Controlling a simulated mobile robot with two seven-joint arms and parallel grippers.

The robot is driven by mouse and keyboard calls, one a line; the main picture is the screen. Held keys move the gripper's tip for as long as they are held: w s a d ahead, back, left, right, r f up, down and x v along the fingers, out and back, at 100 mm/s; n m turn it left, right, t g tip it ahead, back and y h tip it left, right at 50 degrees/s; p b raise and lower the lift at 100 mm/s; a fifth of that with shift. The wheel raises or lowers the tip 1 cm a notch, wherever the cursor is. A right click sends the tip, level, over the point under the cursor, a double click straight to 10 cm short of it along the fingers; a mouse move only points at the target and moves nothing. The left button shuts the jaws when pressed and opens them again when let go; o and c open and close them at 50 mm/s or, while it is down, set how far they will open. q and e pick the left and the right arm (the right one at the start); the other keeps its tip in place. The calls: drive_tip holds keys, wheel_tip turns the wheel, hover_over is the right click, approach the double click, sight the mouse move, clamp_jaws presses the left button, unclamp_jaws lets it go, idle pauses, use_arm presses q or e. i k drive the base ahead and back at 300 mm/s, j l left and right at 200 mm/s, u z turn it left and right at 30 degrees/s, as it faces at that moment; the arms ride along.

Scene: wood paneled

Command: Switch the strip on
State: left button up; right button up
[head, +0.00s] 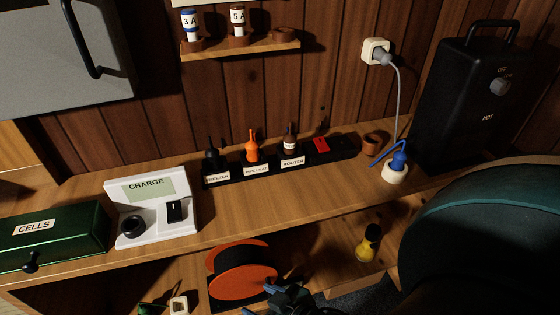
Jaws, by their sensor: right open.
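The black power strip (334,154) lies along the back of the wooden shelf against the paneled wall. Its red switch (321,145) is near its right end; I cannot tell its position. Black, orange (252,147) and brown plugs stand in the strip behind labels FREEZER, PIPE HEAT and ROUTER. My right gripper (259,301) is low at the bottom edge, open, in front of and below the shelf, well apart from the strip. It is dark with blue fingertips and partly cut off. My left gripper is out of view.
A white CHARGE unit (147,187) and green CELLS drawer (50,238) stand left. A white-and-blue item (395,173), brown cup (374,144) and black heater (467,105) stand right. A cord hangs from the wall outlet (375,51). Shelf in front of the strip is clear.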

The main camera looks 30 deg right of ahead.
sight(320, 142)
drive_tip(key=z, duration=1.4)
drive_tip(key=l+z, duration=0.1)
drive_tip(key=l, duration=0.15)
